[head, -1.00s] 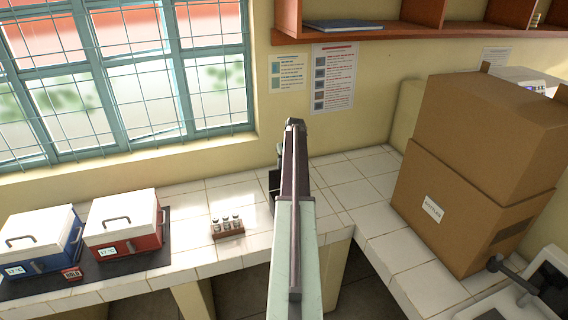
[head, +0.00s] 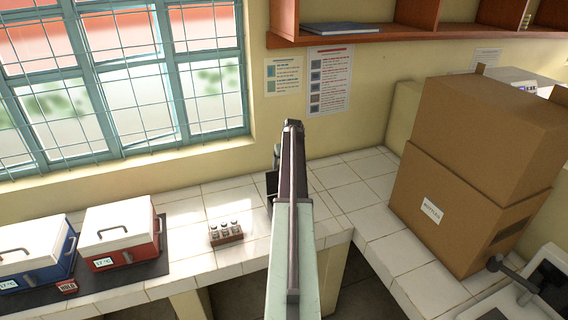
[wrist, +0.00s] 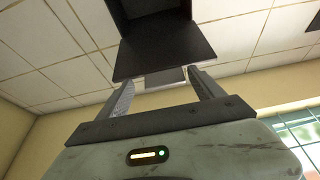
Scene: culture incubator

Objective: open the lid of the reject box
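Two boxes with white lids and dark handles stand at the left of the tiled bench in the head view: a blue box (head: 36,272) and a red box (head: 120,255). Both lids look shut. Their small labels are too blurred to read fully, and I cannot tell whether either is the reject box. My gripper (wrist: 163,90) is open in the wrist view, its two fingers apart with nothing between them. In the head view my arm hides most of it, well to the right of both boxes.
A small rack of vials (head: 226,233) stands between the red box and my arm. A small red sign (head: 67,287) is in front of the boxes. Stacked cardboard boxes (head: 440,215) fill the right counter. Bare tiles lie around the rack. A red shelf (head: 375,40) hangs above.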

